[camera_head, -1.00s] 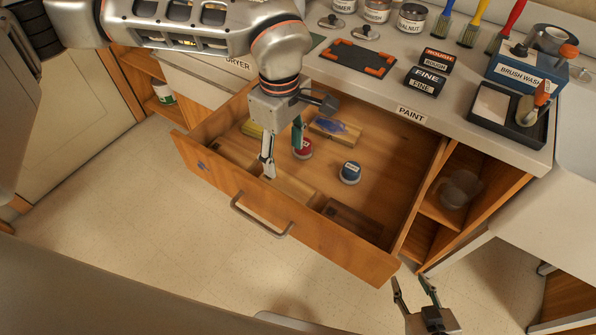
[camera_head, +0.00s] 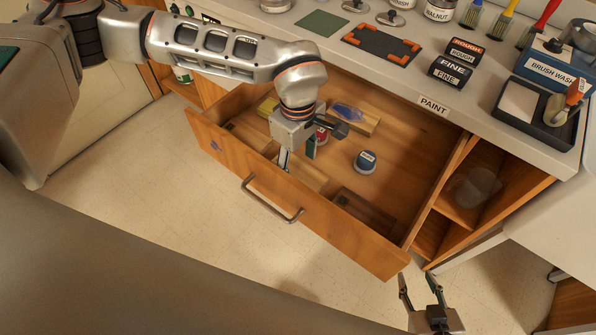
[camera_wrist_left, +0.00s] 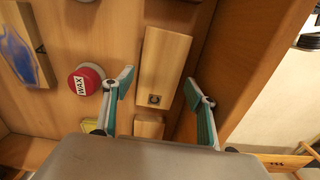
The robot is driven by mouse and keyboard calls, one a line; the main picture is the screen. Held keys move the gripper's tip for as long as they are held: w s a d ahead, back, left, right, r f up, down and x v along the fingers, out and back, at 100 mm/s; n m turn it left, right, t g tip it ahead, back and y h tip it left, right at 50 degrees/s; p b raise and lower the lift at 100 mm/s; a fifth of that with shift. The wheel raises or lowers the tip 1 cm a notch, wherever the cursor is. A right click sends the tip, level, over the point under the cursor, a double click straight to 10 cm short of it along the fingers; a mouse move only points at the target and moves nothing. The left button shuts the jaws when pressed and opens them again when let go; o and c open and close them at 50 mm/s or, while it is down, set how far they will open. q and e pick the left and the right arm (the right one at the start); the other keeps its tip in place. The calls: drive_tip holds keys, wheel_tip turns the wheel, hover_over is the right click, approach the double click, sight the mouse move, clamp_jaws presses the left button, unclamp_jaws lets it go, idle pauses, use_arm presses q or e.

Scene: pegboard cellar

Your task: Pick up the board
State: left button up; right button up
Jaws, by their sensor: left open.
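A plain pale wooden board (camera_head: 308,178) lies in the open drawer, near its front wall. The gripper hides part of the board in the head view. Another wooden board with a blue patch (camera_head: 357,117) lies farther back in the drawer. My right gripper (camera_head: 418,284) is open and empty outside the drawer.
The drawer front (camera_head: 225,150) and side walls bound the space. The counter (camera_head: 400,85) with jars, brushes and sanding blocks stands behind.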

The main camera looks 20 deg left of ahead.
sight(298, 173)
use_arm(q)
wheel_tip(298, 173, down, 2)
drive_tip(key=shift+f, duration=0.25)
drive_tip(key=c, duration=0.9)
drive_tip(key=shift+r, duration=0.2)
